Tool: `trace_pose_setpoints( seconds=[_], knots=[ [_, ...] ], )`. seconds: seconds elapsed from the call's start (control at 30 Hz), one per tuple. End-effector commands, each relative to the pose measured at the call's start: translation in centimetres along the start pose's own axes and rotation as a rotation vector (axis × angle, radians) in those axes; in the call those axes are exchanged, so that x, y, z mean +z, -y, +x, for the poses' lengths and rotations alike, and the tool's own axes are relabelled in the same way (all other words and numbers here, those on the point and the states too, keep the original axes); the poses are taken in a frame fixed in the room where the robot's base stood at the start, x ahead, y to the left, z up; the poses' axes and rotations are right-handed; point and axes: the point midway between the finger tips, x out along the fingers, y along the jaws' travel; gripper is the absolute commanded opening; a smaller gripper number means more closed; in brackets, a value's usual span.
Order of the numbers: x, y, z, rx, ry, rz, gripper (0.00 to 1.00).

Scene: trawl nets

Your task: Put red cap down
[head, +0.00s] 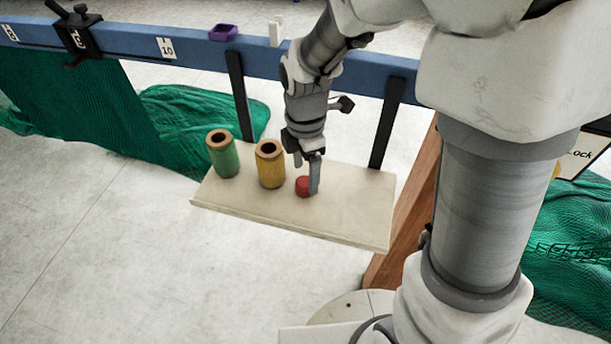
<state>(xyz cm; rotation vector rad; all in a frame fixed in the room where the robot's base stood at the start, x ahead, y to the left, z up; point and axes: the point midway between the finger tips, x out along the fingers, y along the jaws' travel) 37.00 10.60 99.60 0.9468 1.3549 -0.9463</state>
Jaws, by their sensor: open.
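The red cap (302,187) rests on the pale shelf board (345,205), right of the yellow spool. My gripper (312,188) points down over the board, with its fingers right at the cap. One finger stands in front of the cap's right side and hides part of it. The jaws are open. I cannot tell whether a finger touches the cap.
A green spool (223,154) and a yellow spool (270,164) stand upright on the board, left of the cap. The board's right part is clear. A blue rail (190,48) runs behind, with dark straps down to the board. Green netting (200,115) hangs behind.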

Motion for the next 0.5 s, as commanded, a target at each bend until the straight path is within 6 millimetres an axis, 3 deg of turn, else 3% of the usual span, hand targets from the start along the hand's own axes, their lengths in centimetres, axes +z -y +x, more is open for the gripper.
trace_pose_setpoints(
  seconds=[0.03, 0.2, 0.5],
  knots=[
    [0.1, -0.1, -1.5, 0.006, 0.0, 0.001, 0.81],
    [0.0, -0.1, -5.2, 0.006, 0.0, 0.0, 0.81],
    [0.0, 0.0, -8.7, 0.0, 0.0, 0.0, 0.81]
  ],
)
